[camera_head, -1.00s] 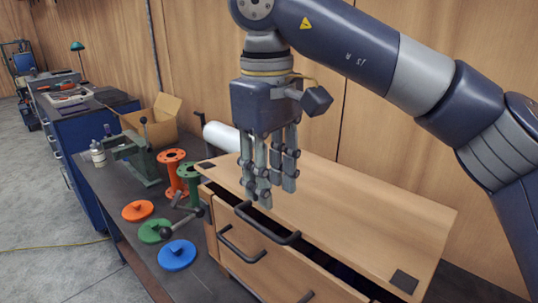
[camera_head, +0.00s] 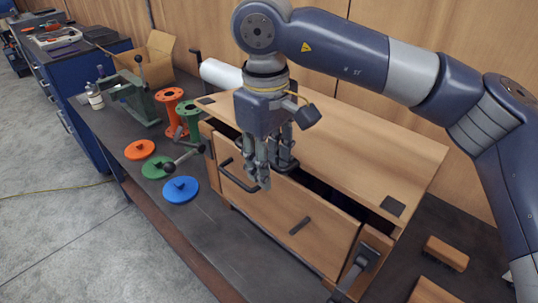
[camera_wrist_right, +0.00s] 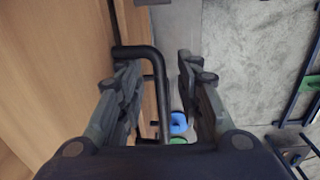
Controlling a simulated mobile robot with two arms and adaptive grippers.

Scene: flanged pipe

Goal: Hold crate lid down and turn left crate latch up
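The wooden crate's lid (camera_head: 360,138) has a dark gap showing under its front edge. A black lid handle (camera_head: 286,163) sits at that edge, partly hidden by my fingers. The left latch (camera_head: 184,160) is a grey lever with a dark knob, sticking out left and slightly down from the crate's left front corner. The right latch (camera_head: 354,269) points down at the other front corner. My right gripper (camera_head: 261,180) points down at the lid's front edge. In the right wrist view it is open (camera_wrist_right: 163,92), with a black handle bar (camera_wrist_right: 157,85) between its fingers. My left gripper is out of view.
The crate front has a black handle (camera_head: 235,178). Left of the crate stand orange (camera_head: 168,108) and green (camera_head: 190,116) flanged spools, with orange, green and blue discs (camera_head: 181,190). A green vise (camera_head: 140,100) and cardboard box (camera_head: 153,55) stand behind. Wooden blocks (camera_head: 446,253) lie right.

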